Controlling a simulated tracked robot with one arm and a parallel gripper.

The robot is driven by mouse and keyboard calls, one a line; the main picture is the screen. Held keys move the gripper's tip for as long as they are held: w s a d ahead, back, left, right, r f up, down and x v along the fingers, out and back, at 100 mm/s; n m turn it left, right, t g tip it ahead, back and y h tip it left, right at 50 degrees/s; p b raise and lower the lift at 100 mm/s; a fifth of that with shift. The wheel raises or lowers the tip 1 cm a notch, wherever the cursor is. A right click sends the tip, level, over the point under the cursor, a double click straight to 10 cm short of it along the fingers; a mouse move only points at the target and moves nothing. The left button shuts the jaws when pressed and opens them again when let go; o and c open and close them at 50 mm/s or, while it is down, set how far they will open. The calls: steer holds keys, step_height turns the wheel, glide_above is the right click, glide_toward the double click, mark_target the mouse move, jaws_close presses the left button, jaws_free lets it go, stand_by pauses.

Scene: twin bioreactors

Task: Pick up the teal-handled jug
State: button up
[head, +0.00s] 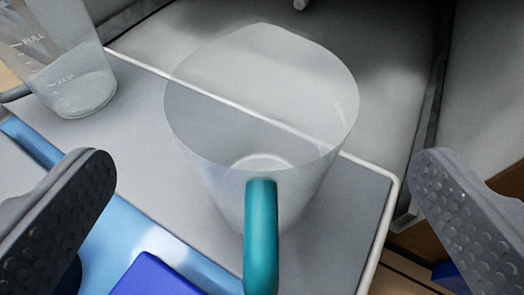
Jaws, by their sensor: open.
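The teal-handled jug (215,135) is clear and see-through. It stands upright on a grey tray-like surface (345,215) in the middle of the view. Its teal handle (261,235) points toward me, at the bottom centre. My gripper (265,195) is open, with one dark, studded finger at the left and the other at the right. The handle lies between the two fingers in the picture, and neither finger appears to touch the jug. The lower end of the handle is cut off by the frame edge.
Another clear measuring jug (75,85) with white markings stands at the upper left. A raised pale rim (140,68) edges the grey surface. Blue items (155,275) lie at the bottom left. A grey wall or panel (390,60) is behind.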

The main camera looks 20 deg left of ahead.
steer(key=b+x, duration=0.2)
steer(key=x, duration=0.2)
steer(key=shift+w+a, duration=0.1)
steer(key=shift+w, duration=0.1)
steer(key=c, duration=1.3)
